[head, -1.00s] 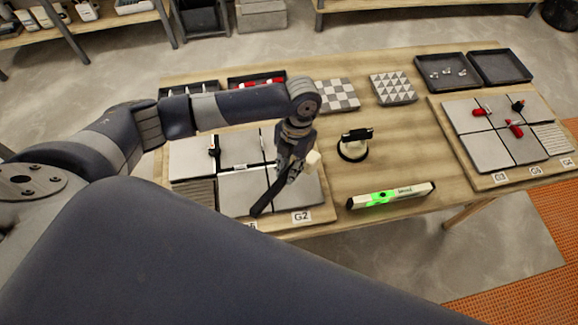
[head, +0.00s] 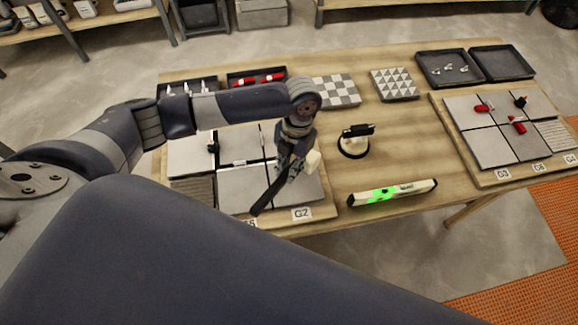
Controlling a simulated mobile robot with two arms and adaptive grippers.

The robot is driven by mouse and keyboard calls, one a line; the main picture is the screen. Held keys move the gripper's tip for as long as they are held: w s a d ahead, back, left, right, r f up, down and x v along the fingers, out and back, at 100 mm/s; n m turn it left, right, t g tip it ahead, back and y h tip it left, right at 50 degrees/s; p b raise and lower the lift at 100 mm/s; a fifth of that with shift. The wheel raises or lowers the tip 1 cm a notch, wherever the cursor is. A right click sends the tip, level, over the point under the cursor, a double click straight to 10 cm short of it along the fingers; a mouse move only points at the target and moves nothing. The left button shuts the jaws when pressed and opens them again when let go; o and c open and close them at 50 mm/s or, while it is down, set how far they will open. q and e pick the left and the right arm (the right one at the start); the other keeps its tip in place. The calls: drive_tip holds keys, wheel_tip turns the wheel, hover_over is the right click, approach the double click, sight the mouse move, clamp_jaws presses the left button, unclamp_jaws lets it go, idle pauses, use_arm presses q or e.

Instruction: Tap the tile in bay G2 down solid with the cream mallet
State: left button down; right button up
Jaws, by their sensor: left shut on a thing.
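My left gripper (head: 291,165) is shut on the cream mallet (head: 313,161). The mallet's cream head shows at the right of the fingers, and its dark handle slants down to the left. It is over the left tile board, above the tile in bay G2 (head: 306,190), a plain grey tile at the front right of that board. I cannot tell whether the head touches the tile. The gripper and handle hide part of the tile. The G2 label (head: 301,214) is on the board's front edge. My right gripper is not in view.
A spirit level (head: 393,192) with green glow lies right of the board. A dark device on a round stand (head: 353,142) is behind it. A second tile board (head: 491,180) with red-handled items stands at the right. Sample tiles (head: 394,84) and dark trays (head: 447,84) line the back.

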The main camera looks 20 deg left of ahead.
use_arm(q)
wheel_tip(320, 180, down, 6)
drive_tip(key=b, duration=0.4)
drive_tip(key=shift+f, duration=0.1)
drive_tip(key=shift+r+p, duration=0.3)
drive_tip(key=shift+r, duration=0.3)
wheel_tip(320, 180, up, 5)
drive_tip(key=p, duration=0.5)
drive_tip(key=shift+r, duration=0.1)
drive_tip(key=shift+w, duration=0.1)
